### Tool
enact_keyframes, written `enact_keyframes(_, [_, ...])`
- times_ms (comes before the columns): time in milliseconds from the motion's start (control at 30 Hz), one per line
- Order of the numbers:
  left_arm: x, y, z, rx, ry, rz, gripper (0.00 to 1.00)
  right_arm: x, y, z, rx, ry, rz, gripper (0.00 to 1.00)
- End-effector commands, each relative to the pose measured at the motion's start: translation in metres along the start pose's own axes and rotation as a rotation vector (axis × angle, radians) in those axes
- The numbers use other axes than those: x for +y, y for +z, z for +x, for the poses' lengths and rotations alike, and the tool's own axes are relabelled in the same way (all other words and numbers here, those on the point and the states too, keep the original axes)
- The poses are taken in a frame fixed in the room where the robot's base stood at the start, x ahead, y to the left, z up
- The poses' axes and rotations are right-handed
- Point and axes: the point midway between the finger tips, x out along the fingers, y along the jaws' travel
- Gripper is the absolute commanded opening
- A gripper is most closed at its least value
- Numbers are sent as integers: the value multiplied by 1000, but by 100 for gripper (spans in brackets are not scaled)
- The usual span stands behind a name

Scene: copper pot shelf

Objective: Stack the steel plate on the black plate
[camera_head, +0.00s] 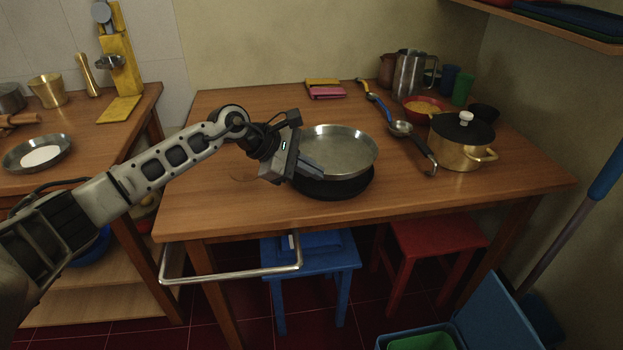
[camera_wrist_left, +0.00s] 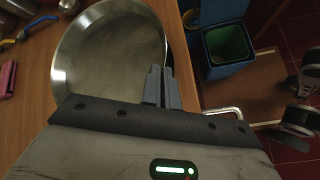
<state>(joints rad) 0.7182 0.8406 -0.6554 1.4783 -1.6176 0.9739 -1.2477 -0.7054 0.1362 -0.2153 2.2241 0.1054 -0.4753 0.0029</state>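The steel plate (camera_head: 340,152) is a shiny, shallow round dish over the black plate (camera_head: 334,189) on the wooden table. The black plate shows as a dark rim below the front of the steel one, and most of it is hidden. I cannot tell whether the two plates touch. My left gripper (camera_head: 308,166) is at the left edge of the steel plate. In the left wrist view the steel plate (camera_wrist_left: 108,50) lies just beyond the gripper's fingers (camera_wrist_left: 162,86), which are close together at its rim and appear shut on it.
A gold pot (camera_head: 459,148) with a black lid and a ladle (camera_head: 413,138) lie right of the plates. A steel pitcher (camera_head: 410,75) and a red bowl (camera_head: 421,108) stand behind. The table's left and front areas are clear. Stools stand underneath.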

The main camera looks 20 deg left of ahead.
Motion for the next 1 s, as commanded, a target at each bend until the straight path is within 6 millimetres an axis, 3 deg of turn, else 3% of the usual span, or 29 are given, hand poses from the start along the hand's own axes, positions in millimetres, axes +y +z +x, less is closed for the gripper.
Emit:
enact_keyframes(167, [-11, -15, 16, 0, -2, -1, 0, -1, -2, -2, 0, 0, 1, 100])
enact_keyframes(767, [-16, -23, 24, 0, -1, 1, 0, 1, 6, 5, 8, 1, -5, 100])
enact_keyframes(833, [-16, -22, 22, 1, -3, 0, 22, 1, 3, 3, 10, 1, -6, 100])
enact_keyframes(1000, [-16, -22, 22, 1, -3, 0, 24, 0, 1, 2, 13, 0, -5, 100])
